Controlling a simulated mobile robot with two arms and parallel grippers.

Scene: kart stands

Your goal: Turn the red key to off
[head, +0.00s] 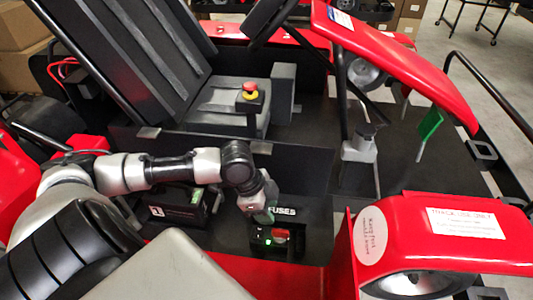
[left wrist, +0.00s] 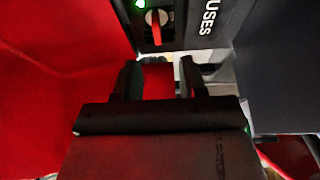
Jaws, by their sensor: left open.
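The red key (left wrist: 156,27) sits in a round silver switch on a black panel (left wrist: 180,38) in the left wrist view, with its handle pointing roughly up and down. A green light (left wrist: 140,3) glows beside it. In the head view the red key (head: 280,236) shows small on the panel, partly hidden near my gripper. My left gripper (left wrist: 157,68) is open, its fingers pointing at the panel, just short of the key and apart from it. The left gripper (head: 264,208) also shows in the head view above the panel. My right gripper is not in view.
A "FUSES" label (head: 282,211) is beside the switch. Red bodywork (left wrist: 50,40) stands close on the left. A red-and-yellow stop button (head: 250,90) is on a post behind. A black battery-like box (head: 178,207) lies below my arm. The red front fairing (head: 420,245) is at right.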

